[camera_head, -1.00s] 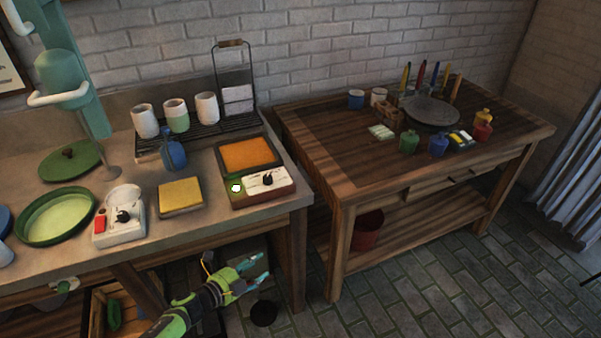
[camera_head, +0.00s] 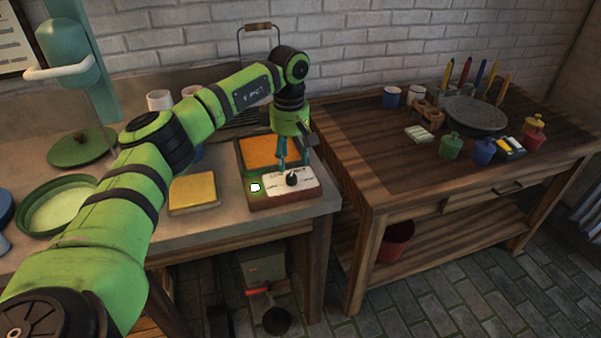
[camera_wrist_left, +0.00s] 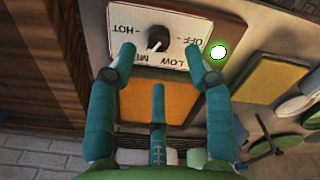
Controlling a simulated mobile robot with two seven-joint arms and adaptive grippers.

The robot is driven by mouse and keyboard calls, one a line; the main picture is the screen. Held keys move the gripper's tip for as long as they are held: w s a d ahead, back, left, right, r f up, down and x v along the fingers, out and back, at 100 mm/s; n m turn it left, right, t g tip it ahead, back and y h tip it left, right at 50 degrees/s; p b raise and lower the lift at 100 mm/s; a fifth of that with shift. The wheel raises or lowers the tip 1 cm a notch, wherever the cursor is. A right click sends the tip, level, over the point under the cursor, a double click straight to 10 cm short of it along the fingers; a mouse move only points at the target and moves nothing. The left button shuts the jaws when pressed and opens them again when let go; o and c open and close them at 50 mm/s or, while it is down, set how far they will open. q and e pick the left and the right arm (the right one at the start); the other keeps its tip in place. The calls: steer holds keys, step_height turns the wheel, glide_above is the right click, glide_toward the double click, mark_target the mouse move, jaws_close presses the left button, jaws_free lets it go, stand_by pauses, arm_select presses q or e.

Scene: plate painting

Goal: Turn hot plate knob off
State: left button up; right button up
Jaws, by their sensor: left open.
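The hot plate (camera_head: 255,200) sits at the front right corner of the counter, with an orange top and a white panel. Its black knob (camera_head: 292,178) also shows in the left wrist view (camera_wrist_left: 158,39), on a panel marked OFF, LOW, MED and HOT. The knob's pale mark appears to point toward the LOW/MED side, though its exact setting is hard to tell. A lit indicator (camera_wrist_left: 218,52) glows beside the panel. My left gripper (camera_head: 293,158) is open above the panel, its fingers pointing down, with two fingertips on either side of the knob and apart from it. My right gripper is out of view.
A yellow sponge-like block (camera_head: 194,192) and a green dish (camera_head: 60,205) lie left on the counter. A wire rack with cups stands behind, partly hidden by my left arm. A wooden table (camera_head: 365,165) with paint jars stands to the right.

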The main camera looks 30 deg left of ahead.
mark_target(291, 176)
arm_select(q)
step_height(291, 176, down, 6)
steer(key=shift+r+p, duration=0.1)
steer(key=shift+p, duration=0.3)
jaws_close()
